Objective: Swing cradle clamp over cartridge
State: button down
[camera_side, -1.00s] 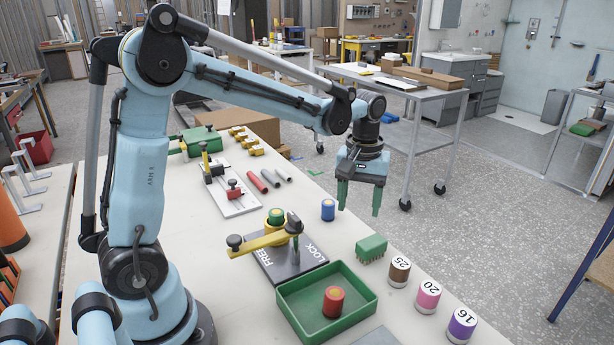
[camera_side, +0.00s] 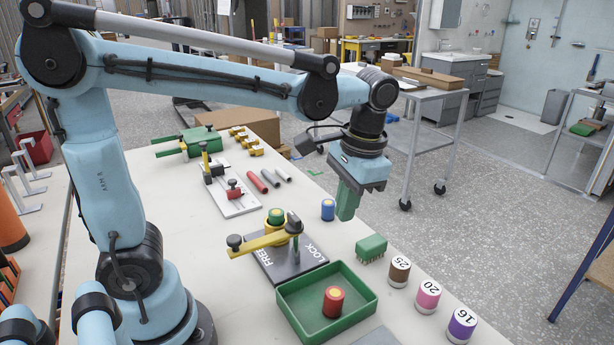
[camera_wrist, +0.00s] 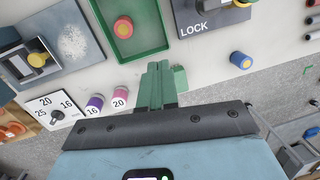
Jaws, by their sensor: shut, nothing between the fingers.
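The clamp's yellow arm (camera_side: 262,240) lies across a dark plate (camera_side: 290,262) marked FREE and LOCK. In the wrist view my green fingers (camera_wrist: 158,85) are together; the LOCK end of the plate (camera_wrist: 212,17) shows at the top.
A green tray (camera_side: 365,305) holding a red cylinder (camera_side: 333,301) stands in front of the clamp. A blue cylinder (camera_side: 328,209) and a green block with pins (camera_side: 371,248) stand near my gripper. Several numbered cylinders (camera_side: 429,295) line the right side. A slotted white fixture (camera_side: 232,195) stands behind.

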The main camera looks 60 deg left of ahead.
jog(key=s+r+m+y, duration=0.1)
jog(key=s+r+m, duration=0.1)
jog(key=s+m, duration=0.5)
jog(key=s+d+r+m+y, duration=0.1)
jog(key=s+r+m, duration=0.1)
jog(key=s+m, duration=0.5)
jog(key=shift+d+r+y, duration=0.25)
jog(key=shift+r+y, duration=0.15)
jog(key=shift+s, duration=0.1)
jog(key=s+a+f, duration=0.1)
jog(key=a+f, duration=0.6)
jog(key=f, duration=0.2)
jog(key=shift+s+a+f, duration=0.15)
jog(key=shift+s+a, duration=0.15)
